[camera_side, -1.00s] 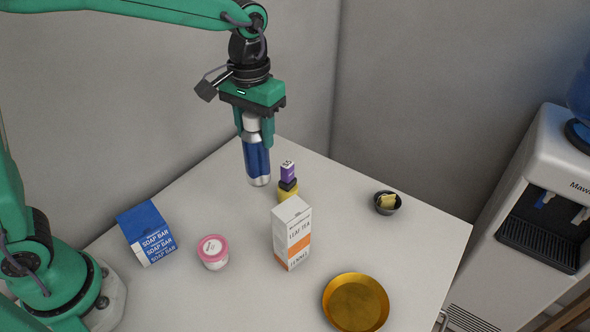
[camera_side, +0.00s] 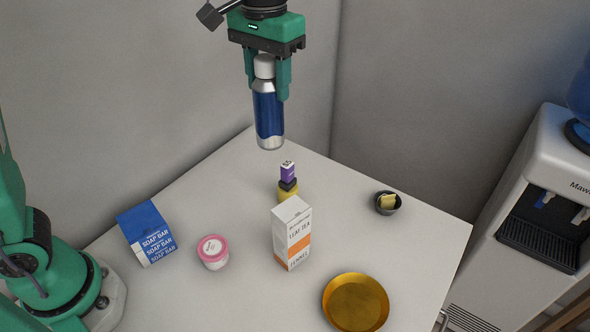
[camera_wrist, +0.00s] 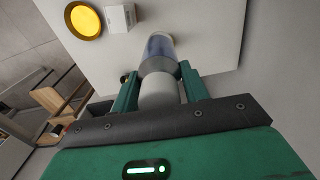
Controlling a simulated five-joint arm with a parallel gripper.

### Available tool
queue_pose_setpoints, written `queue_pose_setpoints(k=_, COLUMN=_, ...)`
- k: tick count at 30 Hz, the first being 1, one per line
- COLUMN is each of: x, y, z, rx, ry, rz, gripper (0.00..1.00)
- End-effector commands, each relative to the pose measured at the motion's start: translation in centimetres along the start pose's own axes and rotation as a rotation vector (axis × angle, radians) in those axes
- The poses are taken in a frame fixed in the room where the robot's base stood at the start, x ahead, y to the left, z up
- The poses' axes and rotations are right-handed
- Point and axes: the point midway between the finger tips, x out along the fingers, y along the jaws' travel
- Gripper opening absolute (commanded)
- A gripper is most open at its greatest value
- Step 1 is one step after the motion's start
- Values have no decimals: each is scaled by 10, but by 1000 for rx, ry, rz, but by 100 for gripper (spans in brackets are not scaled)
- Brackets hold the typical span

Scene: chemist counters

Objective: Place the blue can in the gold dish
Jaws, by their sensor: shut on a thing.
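The blue can (camera_side: 268,114) is a blue and silver cylinder with a white cap. My gripper (camera_side: 268,88) is shut on its upper part and holds it upright, high above the table's far side. In the wrist view the can (camera_wrist: 160,48) points away between the two green fingers of my gripper (camera_wrist: 158,88). The gold dish (camera_side: 356,302) is round and shallow and lies empty at the table's front right. In the wrist view the gold dish (camera_wrist: 85,20) is at the upper left, apart from the can.
A leaf tea box (camera_side: 291,233) stands upright between the can and the dish. A purple box on a yellow base (camera_side: 288,180), a small dark bowl with yellow pieces (camera_side: 387,203), a pink-lidded tub (camera_side: 213,252) and a soap bar box (camera_side: 147,233) are also on the white table (camera_side: 225,300).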

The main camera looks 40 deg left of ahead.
Motion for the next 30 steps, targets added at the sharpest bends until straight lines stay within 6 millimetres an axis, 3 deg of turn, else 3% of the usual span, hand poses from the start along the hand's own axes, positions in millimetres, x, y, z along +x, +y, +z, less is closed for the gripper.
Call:
queue_pose_setpoints(k=8, x=-2, y=76, z=4, rx=165, ry=1, rz=0, gripper=0)
queue_pose_setpoints(k=18, x=-1, y=177, z=33, rx=383, ry=0, rz=0, gripper=0)
queue_pose_setpoints(k=30, x=2, y=237, z=65, rx=519, ry=1, rz=1, gripper=0)
